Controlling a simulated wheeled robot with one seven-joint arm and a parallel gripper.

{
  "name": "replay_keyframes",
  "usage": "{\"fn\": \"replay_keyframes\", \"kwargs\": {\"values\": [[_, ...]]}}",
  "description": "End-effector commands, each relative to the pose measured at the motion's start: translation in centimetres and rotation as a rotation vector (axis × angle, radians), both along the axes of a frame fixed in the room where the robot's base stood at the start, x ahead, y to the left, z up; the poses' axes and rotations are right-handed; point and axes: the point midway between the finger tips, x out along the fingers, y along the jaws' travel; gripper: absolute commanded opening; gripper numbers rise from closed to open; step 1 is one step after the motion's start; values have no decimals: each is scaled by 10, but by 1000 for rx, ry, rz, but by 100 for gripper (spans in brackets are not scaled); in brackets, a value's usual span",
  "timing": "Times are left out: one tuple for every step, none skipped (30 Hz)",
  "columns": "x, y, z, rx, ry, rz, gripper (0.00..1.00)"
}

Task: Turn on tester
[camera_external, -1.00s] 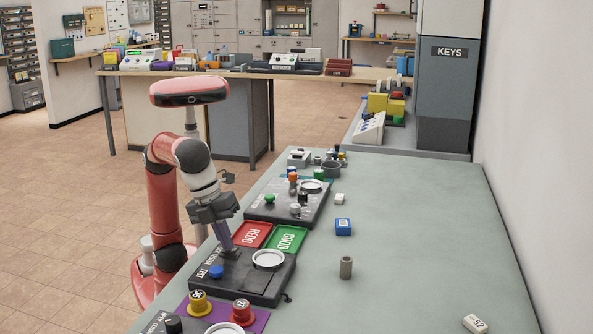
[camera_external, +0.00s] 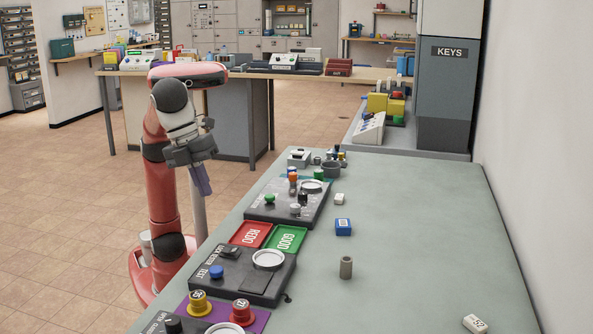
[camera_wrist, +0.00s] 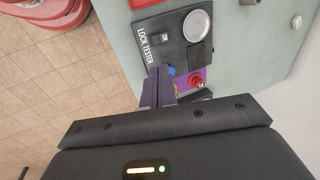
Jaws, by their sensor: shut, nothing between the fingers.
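The lock tester (camera_external: 213,285) is a black box on the bench with a round pale dish and a blue button (camera_external: 217,271). A small dark switch (camera_external: 231,252) sits near its far left corner. In the wrist view the tester (camera_wrist: 178,28) shows its "LOCK TESTER" lettering and the switch (camera_wrist: 155,39), with "ON" beside it. I cannot tell which way the switch is set. My gripper (camera_external: 205,191) is shut and empty, above and left of the tester, apart from it. In the wrist view its fingers (camera_wrist: 158,80) partly hide the blue button.
Red REDO (camera_external: 251,234) and green GOOD (camera_external: 287,241) trays lie beyond the tester. A purple mat (camera_external: 260,320) with yellow and red knobs lies nearer. The bench's right part is mostly clear.

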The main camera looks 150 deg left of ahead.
Motion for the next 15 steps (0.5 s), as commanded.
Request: {"fn": "replay_keyframes", "kwargs": {"values": [[0,0,0,0,0,0,0],[0,0,0,0,0,0,0],[0,0,0,0,0,0,0],[0,0,0,0,0,0,0],[0,0,0,0,0,0,0],[0,0,0,0,0,0,0],[0,0,0,0,0,0,0],[0,0,0,0,0,0,0],[1,1,0,0,0,0,0],[2,2,0,0,0,0,0],[4,4,1,0,0,1,0],[6,6,1,0,-1,1,0],[8,8,2,0,-1,2,0],[9,9,2,1,-1,0,0],[10,10,3,1,-2,0,0]]}}
